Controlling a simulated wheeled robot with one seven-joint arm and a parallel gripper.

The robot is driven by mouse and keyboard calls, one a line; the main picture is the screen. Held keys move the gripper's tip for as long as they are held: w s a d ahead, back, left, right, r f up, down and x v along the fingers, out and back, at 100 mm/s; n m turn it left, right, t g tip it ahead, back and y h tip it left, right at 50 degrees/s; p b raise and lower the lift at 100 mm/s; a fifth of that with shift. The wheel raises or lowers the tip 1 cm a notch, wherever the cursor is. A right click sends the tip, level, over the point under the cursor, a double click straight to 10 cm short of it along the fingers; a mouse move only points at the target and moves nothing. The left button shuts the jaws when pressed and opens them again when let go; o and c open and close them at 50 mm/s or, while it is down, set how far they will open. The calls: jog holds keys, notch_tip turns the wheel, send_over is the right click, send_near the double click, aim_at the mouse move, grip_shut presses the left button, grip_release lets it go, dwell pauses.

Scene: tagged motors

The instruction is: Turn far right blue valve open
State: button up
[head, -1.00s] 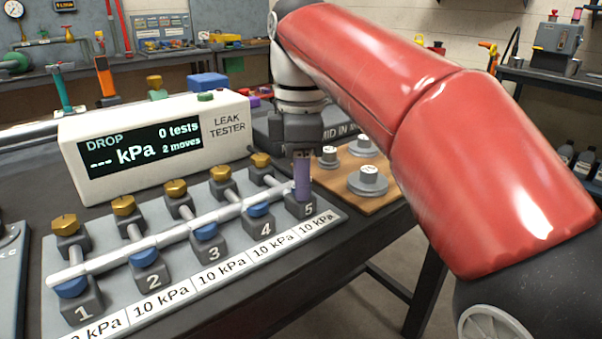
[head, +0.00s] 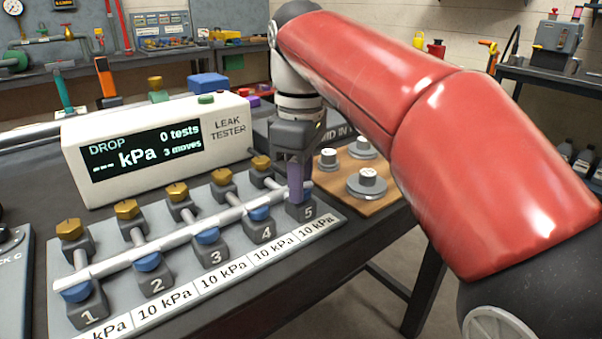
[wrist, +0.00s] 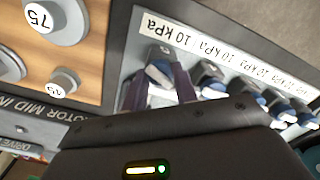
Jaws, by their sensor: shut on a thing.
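The far right blue valve (wrist: 160,71) is on the block numbered 5 (head: 302,211), at the right end of the manifold. My gripper (head: 297,190) points down over that block, and its purple fingers mostly hide the valve in the head view. In the wrist view my gripper (wrist: 159,88) has one finger on each side of the blue knob and is shut on it. The leak tester (head: 155,145) stands behind the manifold. Its screen reads "DROP --- kPa", "0 tests" and "3 moves".
Blue valves on blocks 1 to 4 (head: 208,236) run leftward along the white pipe (head: 160,237), with brass knobs (head: 177,192) behind. 10 kPa labels line the front edge. A wooden board (head: 335,182) with grey weights (head: 366,184) lies close to the right of my gripper.

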jog(key=m, duration=1.3)
jog(key=shift+m, duration=0.3)
dwell(0.4)
jog(key=o, duration=1)
jog(key=shift+c, duration=0.2)
jog(key=shift+r, duration=0.1)
jog(key=shift+r, duration=3.8)
